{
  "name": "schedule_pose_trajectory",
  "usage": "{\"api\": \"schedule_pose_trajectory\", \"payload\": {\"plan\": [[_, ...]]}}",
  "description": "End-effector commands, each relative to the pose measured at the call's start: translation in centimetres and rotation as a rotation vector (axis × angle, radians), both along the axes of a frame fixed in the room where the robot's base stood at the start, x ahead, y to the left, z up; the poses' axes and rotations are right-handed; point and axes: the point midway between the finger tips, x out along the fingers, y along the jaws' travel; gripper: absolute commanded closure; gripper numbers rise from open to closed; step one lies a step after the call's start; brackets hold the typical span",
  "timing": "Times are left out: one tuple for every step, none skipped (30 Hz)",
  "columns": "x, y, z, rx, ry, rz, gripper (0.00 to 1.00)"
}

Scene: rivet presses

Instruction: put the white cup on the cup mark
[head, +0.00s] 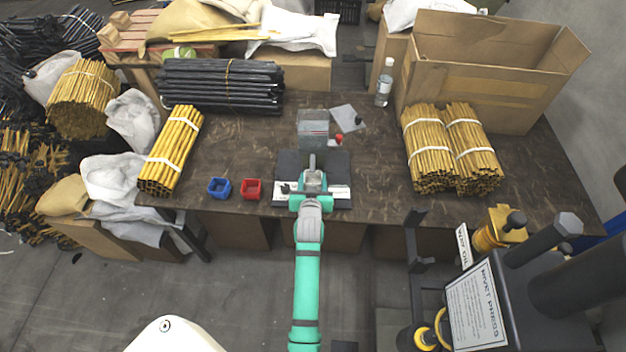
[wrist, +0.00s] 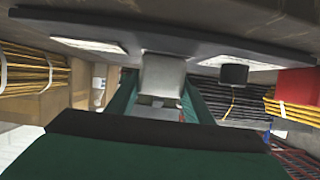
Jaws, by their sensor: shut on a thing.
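My gripper (head: 312,186) is over the dark base plate (head: 342,165) of a small grey press (head: 313,125) at the table's front. In the wrist view, its teal fingers (wrist: 160,100) stand on both sides of a pale grey block (wrist: 163,72) and are shut on it. The block looks like part of the press, but I cannot tell which part. White labels (head: 340,192) lie on the plate; they also show in the wrist view (wrist: 90,44). I cannot make out a white cup or tell a cup mark in either view.
A blue cup (head: 219,188) and a red cup (head: 251,189) stand left of the plate. A black knob (wrist: 233,75) is beside the fingers. Bundled yellow rods (head: 172,150) lie left, more bundles (head: 430,150) right. A bottle (head: 384,82) stands behind. The table right of the plate is clear.

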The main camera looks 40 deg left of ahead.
Motion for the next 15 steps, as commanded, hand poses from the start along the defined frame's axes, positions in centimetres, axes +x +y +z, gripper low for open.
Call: {"api": "schedule_pose_trajectory", "payload": {"plan": [[-0.07,0.13,-0.02,0.000,0.000,0.002,0.75],[-0.09,0.17,-0.07,0.000,0.000,0.002,0.75],[-0.12,0.21,-0.18,0.000,0.000,0.003,0.75],[-0.14,0.24,-0.25,0.000,0.000,0.004,0.75],[-0.16,0.27,-0.33,0.000,0.000,0.004,0.75],[-0.17,0.29,-0.29,0.000,0.000,0.004,0.44],[-0.17,0.29,-0.29,0.000,0.000,0.004,0.37],[-0.16,0.26,-0.29,0.000,0.000,0.004,0.35],[-0.13,0.22,-0.29,-0.001,0.000,0.004,0.35],[-0.10,0.17,-0.30,0.000,0.000,0.003,0.35],[-0.08,0.13,-0.28,0.000,0.000,0.002,0.35],[-0.04,0.07,-0.28,0.000,0.000,0.001,0.35],[0.00,-0.04,-0.28,0.000,0.000,0.000,0.35],[0.02,-0.07,-0.28,0.000,0.000,-0.001,0.35],[0.03,-0.08,-0.27,0.000,0.000,-0.001,0.35]]}}
